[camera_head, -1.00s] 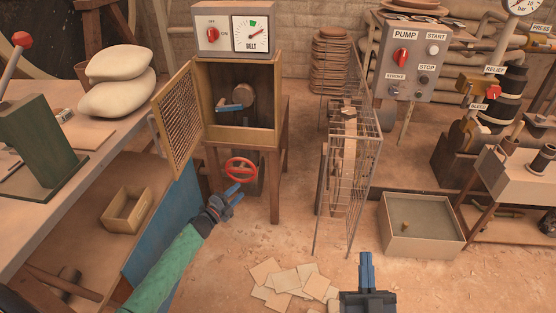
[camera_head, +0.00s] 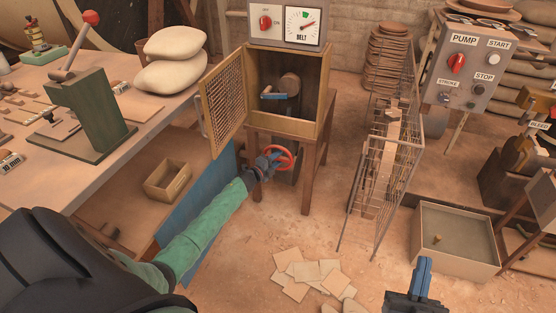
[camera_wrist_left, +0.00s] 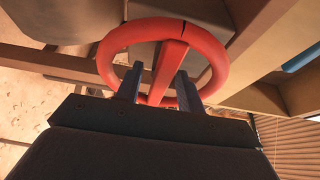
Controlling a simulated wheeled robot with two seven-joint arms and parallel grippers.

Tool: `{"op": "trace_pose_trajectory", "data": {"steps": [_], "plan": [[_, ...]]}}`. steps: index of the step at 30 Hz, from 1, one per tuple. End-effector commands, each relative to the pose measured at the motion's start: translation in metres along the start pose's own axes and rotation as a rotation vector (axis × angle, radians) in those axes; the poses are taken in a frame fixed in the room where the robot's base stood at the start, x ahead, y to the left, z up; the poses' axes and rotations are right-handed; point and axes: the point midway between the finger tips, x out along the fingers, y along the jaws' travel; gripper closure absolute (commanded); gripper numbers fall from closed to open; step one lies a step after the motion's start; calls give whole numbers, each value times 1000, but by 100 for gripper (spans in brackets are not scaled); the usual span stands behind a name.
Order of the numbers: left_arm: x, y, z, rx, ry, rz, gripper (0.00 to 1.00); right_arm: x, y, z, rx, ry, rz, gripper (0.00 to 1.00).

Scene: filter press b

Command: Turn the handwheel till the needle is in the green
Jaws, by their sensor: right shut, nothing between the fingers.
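The red handwheel (camera_head: 289,157) sits low beneath the open wooden cabinet. My left gripper (camera_head: 270,160) is at its left side. In the left wrist view, the two fingers (camera_wrist_left: 160,82) are open and apart, one on each side of a red spoke of the handwheel (camera_wrist_left: 214,55). I cannot tell whether they touch it. The BELT gauge (camera_head: 303,28) stands on top of the cabinet. Its red needle points up and right, to the right of the green patch at the top. My right gripper (camera_head: 422,276) is shut and empty at the lower right.
The cabinet (camera_head: 290,119) has its mesh door (camera_head: 225,103) swung open to the left. A wire rack (camera_head: 385,160) stands to the right, with an open box (camera_head: 457,230) beyond it. Loose tiles (camera_head: 305,275) lie on the floor. A workbench (camera_head: 130,130) fills the left.

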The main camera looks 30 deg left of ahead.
Motion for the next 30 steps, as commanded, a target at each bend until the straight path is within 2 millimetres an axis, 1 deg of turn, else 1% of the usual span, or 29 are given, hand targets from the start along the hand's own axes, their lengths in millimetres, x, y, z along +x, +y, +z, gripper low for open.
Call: {"op": "trace_pose_trajectory", "data": {"steps": [4, 12, 13, 17, 18, 19, 26, 29, 30], "plan": [[6, -1, 0, 0, 0, -1, 62, 3, 0, -7, -2, 25, -2, 100], [7, -1, 0, 0, 0, -1, 62, 3, 0, -9, -2, 31, -3, 100], [7, -1, 0, -1, 0, -1, 64, 3, -1, -9, -2, 31, -3, 100], [7, -1, 0, -1, 0, -1, 89, 3, -1, -9, -2, 31, -3, 100], [7, -1, 0, -1, 0, -1, 97, 3, -1, -9, -2, 31, -3, 100], [7, -1, 0, -1, 0, -1, 100, 3, -1, -9, -2, 31, -3, 100], [7, 0, -1, -8, 0, -3, 100, 3, -1, -9, -3, 35, -3, 100], [7, 1, -1, -24, 1, -10, 100, 3, -1, -14, -6, 58, -5, 100], [7, 1, -1, -35, 1, -14, 100, 5, -1, -22, -9, 85, -7, 100]]}}
